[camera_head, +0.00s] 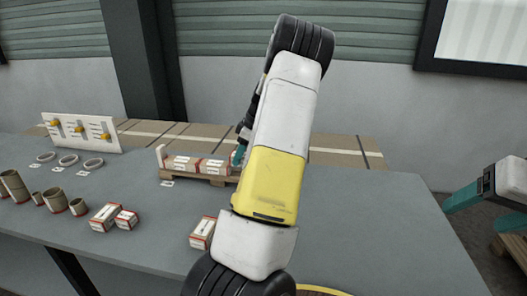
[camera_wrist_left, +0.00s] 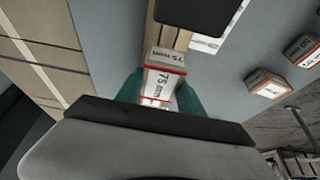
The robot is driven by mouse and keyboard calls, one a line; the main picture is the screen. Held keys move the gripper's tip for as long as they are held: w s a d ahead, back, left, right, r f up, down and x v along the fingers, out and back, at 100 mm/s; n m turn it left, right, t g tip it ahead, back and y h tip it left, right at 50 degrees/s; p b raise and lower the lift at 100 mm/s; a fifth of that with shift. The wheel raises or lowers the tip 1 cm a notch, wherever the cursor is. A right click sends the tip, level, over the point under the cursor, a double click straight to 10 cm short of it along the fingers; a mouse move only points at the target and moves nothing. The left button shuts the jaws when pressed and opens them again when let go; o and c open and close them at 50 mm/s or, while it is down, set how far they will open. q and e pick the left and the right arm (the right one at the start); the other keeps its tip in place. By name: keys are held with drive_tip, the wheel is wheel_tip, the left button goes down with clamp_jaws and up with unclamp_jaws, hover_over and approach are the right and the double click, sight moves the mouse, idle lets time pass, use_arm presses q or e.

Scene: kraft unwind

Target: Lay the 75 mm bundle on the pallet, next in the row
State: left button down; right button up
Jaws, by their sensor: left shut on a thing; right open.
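The 75 mm bundle (camera_wrist_left: 160,84), a white and kraft box-shaped pack with a red band, is between the teal fingers of my left gripper (camera_wrist_left: 160,95), which is shut on it. Just past it, another bundle marked 75 mm (camera_wrist_left: 166,57) sits on the wooden pallet (camera_wrist_left: 182,38). In the head view a row of red-banded bundles (camera_head: 195,164) lies on the pallet (camera_head: 188,179), and my left gripper (camera_head: 238,157) is at the row's right end. My arm hides the held bundle there; I cannot tell whether it touches the pallet. My right gripper (camera_head: 478,198) is open and empty, right of the table.
Loose bundles (camera_head: 105,217) (camera_head: 126,220) (camera_head: 202,232) lie on the grey table (camera_head: 375,235). Several cardboard tubes (camera_head: 55,200) stand at the left, with rings (camera_head: 68,160) behind them. A white board with yellow knobs (camera_head: 80,131) stands behind these. The table's right part is clear.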

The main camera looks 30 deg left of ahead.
use_arm(q)
drive_tip(key=shift+f, duration=0.2)
drive_tip(key=shift+f, duration=2.05)
drive_tip(key=shift+f, duration=0.2)
drive_tip(key=c, duration=0.7)
unclamp_jaws()
drive_tip(key=shift+o, duration=0.2)
drive_tip(key=v, duration=0.7)
drive_tip(key=shift+d+r, duration=0.15)
drive_tip(key=shift+r, duration=0.25)
